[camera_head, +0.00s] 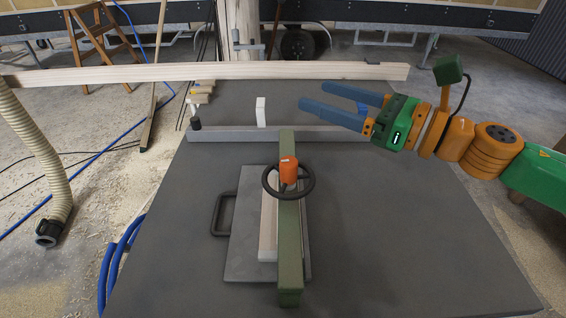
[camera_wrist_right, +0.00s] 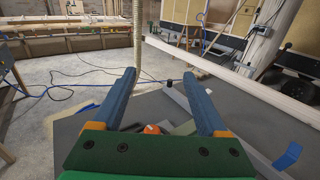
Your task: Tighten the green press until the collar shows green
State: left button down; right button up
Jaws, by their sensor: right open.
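The green press (camera_head: 289,245) is a long green beam lying across a grey plate on the dark table in the head view. A black handwheel (camera_head: 267,190) sits on it, with an orange collar (camera_head: 288,168) at its hub; no green shows on the collar. A pale wood strip (camera_head: 267,228) lies beside the beam's left side. My right gripper (camera_head: 314,94) is open and empty above the table's far right part, apart from the wheel and pointing left. In the right wrist view the orange collar (camera_wrist_right: 152,129) shows low between the blue fingers, partly hidden by my gripper body. My left gripper is out of view.
The grey plate (camera_head: 243,240) has a black handle (camera_head: 222,214) at its left. A grey rail (camera_head: 225,135) crosses behind the press, with a white upright block (camera_head: 261,112) behind it. A long timber (camera_head: 180,73) spans the far side. The table's front right is clear.

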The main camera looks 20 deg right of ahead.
pick_arm(q)
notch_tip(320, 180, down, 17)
jog(key=b, duration=1.6)
pick_arm(e)
send_near(289, 160)
jog(key=w+a+f, duration=0.1)
jog(key=w+a, duration=0.1)
jog(key=r+p, duration=0.1)
jog(key=p, duration=0.2)
jog(key=w+r+p, duration=0.1)
jog(key=p, duration=0.3)
jog(key=shift+w+a, duration=0.3)
jog(key=p+x, duration=0.2)
jog(key=p, duration=0.2)
jog(key=shift+a+f, duration=0.1)
jog(key=shift+w+a+f+p, duration=0.25)
jog(key=shift+w+a+p, duration=0.25)
jog(key=shift+w+p, duration=0.05)
jog(key=shift+w+a+f+p, duration=0.3)
jog(key=shift+w+a+p, duration=0.2)
jog(key=shift+w+a+f, duration=0.2)
jog(key=shift+w, duration=0.05)
grip_shut()
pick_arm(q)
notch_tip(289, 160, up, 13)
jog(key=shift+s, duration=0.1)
pick_arm(e)
jog(key=shift+s+m+t+h, duration=0.1)
jog(key=shift+m+t+h, duration=0.3)
jog(key=shift+h, duration=0.1)
